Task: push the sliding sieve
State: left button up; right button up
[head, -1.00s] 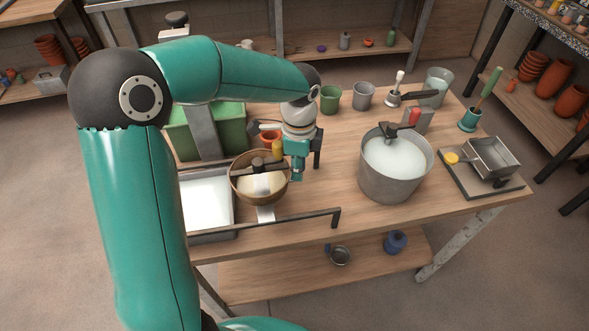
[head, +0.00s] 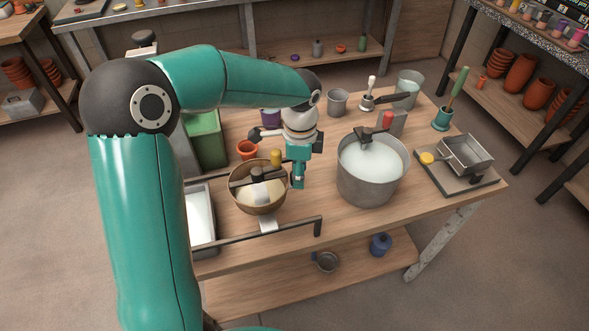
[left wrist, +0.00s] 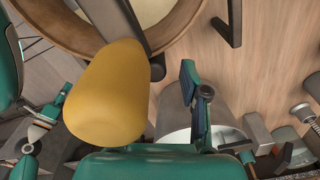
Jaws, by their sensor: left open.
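The sliding sieve (head: 259,209) is a round wooden-rimmed sieve with a pale mesh, a dark crossbar and a yellow knob (head: 276,158). It sits between two dark rails (head: 290,226) on the wooden table. My left gripper (head: 298,183) is open, pointing down just right of the sieve and its knob. In the left wrist view the yellow knob (left wrist: 108,95) is large and close, with the wooden rim (left wrist: 60,32) behind it. One finger shows right of the knob; the knob may hide the other. I cannot tell whether the gripper touches the knob. My right gripper is not in view.
A large metal pot (head: 370,182) of pale liquid stands right of my gripper. A white tray (head: 212,232) and green bin (head: 207,137) lie left, with a terracotta pot (head: 247,149) behind. A dark board with a metal box (head: 467,155) is at the right.

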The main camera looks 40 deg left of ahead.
pick_arm(q)
jog(key=shift+s, duration=0.15)
notch_tip(320, 180, up, 12)
dwell(0.7)
jog(key=shift+f, duration=0.15)
